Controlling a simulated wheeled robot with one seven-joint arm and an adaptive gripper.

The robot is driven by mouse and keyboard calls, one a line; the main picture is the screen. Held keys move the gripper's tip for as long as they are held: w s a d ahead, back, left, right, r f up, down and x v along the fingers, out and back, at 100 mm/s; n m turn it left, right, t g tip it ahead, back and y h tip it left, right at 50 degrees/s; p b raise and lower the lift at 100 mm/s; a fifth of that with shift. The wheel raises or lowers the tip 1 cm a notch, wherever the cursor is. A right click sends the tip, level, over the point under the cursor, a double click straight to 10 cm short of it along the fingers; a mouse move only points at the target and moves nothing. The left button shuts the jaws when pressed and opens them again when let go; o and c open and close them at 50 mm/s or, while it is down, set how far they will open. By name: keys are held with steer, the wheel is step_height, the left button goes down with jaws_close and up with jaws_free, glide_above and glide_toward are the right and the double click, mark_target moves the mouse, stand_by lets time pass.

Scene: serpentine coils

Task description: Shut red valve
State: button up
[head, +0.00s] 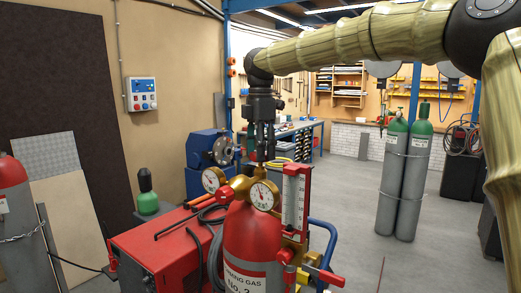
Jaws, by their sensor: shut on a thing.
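A red gas cylinder (250,240) stands at the lower middle of the head view, with a brass valve body (241,185) on top. Two round gauges, a front one (263,195) and a left one (213,180), sit on the brass. My gripper (263,157) points straight down over the top of the valve. Its fingers are shut on the valve's top, and they hide most of the red valve handle there. A red lever (331,278) and a red knob (286,256) show lower on the brass fittings to the right.
A red-framed flow tube (294,200) stands close right of my gripper. A red machine (150,250) with hoses and rods is at left of the cylinder. Blue machinery (204,150) is behind. Grey cylinders with green tops (405,180) stand at right; the floor between is open.

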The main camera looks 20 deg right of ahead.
steer(key=o, duration=1)
steer(key=shift+f, duration=0.15)
steer(key=shift+d, duration=0.1)
step_height(320, 180, up, 12)
steer(key=shift+r, duration=0.1)
